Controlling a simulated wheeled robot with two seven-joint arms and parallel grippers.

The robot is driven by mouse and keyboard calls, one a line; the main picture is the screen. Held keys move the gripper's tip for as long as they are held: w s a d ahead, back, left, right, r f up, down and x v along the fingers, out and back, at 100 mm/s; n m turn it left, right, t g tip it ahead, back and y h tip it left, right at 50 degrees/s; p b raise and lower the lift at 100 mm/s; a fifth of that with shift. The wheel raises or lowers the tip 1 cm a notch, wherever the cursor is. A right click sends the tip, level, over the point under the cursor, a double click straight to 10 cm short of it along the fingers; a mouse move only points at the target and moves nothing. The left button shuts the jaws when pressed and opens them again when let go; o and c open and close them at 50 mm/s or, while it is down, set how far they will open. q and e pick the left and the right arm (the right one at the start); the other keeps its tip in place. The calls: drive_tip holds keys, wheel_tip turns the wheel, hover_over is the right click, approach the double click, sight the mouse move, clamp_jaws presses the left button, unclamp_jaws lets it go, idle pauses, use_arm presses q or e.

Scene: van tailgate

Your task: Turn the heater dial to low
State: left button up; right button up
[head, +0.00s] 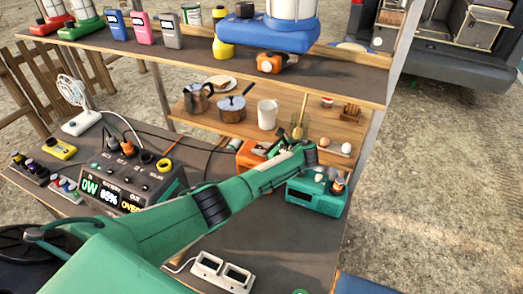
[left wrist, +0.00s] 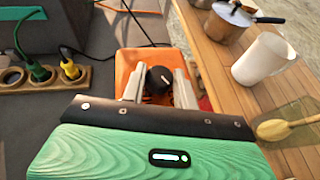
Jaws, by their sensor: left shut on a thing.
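The heater is an orange box (head: 246,153) on the grey worktop in the head view, partly hidden by my left gripper. In the left wrist view the orange heater (left wrist: 124,62) lies straight ahead of the fingers. Its black round dial (left wrist: 158,79) sits between the two pale fingers. My left gripper (left wrist: 158,88) is shut on the dial, one finger on each side. In the head view the left gripper (head: 273,152) reaches the heater from the right. The dial's marks and pointer are too small to read. My right gripper is in neither view.
A teal box (head: 313,198) stands close under my left wrist. A power station (head: 130,180) with a lit display stands at left. The wooden shelf behind holds a saucepan (head: 232,108) and a white mug (head: 267,114). A white double socket (head: 221,271) lies in front.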

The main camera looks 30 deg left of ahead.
use_arm(q)
drive_tip(key=shift+g, duration=0.3)
drive_tip(key=o, duration=1)
drive_tip(key=shift+c, duration=0.2)
drive_tip(key=shift+d+r, duration=0.1)
drive_tip(key=shift+d, duration=0.15)
drive_tip(key=b+v, duration=0.2)
drive_tip(key=v, duration=1.1)
drive_tip(key=shift+b, duration=0.35)
